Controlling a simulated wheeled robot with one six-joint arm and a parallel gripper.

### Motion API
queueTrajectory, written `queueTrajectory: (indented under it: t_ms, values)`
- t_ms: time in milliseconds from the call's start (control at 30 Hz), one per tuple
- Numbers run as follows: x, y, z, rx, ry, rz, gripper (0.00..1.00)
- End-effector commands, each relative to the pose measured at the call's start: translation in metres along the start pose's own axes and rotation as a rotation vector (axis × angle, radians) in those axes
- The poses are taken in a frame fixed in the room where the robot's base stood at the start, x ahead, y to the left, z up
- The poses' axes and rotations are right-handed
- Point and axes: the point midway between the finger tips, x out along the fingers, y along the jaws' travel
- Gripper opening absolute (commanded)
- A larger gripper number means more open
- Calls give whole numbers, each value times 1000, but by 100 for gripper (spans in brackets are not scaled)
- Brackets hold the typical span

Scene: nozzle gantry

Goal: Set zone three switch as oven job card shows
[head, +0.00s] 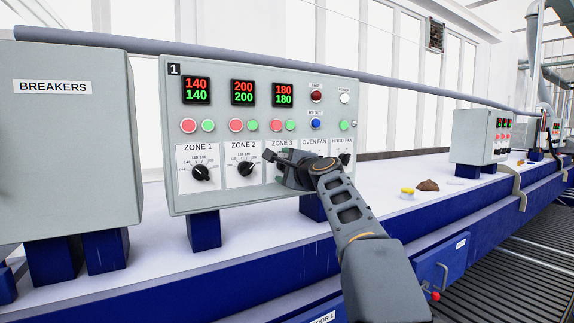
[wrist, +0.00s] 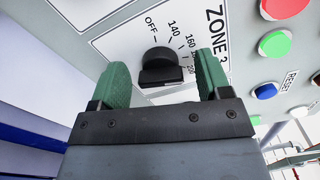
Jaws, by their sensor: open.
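The zone three switch (wrist: 160,68) is a black knob on a white plate in the wrist view. Its dial reads OFF, 140, 160 and higher marks; I cannot tell which mark it points to. My gripper (wrist: 162,66) is open, with one green finger on either side of the knob, and I cannot tell whether they touch it. In the head view my gripper (head: 281,164) covers most of the zone three dial. The zone three display (head: 283,95) shows 180 over 180. I can make out no oven job card in either view.
The zone one knob (head: 201,173) and zone two knob (head: 246,168) are to the left on the same panel (head: 262,70). The oven fan and hood fan dials are close on the right. The breakers box (head: 70,140) stands at the left. Small items lie on the white surface at right.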

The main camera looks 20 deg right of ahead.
Motion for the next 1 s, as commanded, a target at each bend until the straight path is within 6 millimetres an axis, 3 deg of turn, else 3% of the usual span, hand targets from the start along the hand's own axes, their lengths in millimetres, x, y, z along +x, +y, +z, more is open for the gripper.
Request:
queueTrajectory:
  t_ms: [233, 733, 1000]
  values:
    - [0, 0, 0, 0, 0, 0, 69]
    - [0, 0, 0, 0, 0, 0, 22]
    - [0, 2, -1, -51, 0, 0, 22]
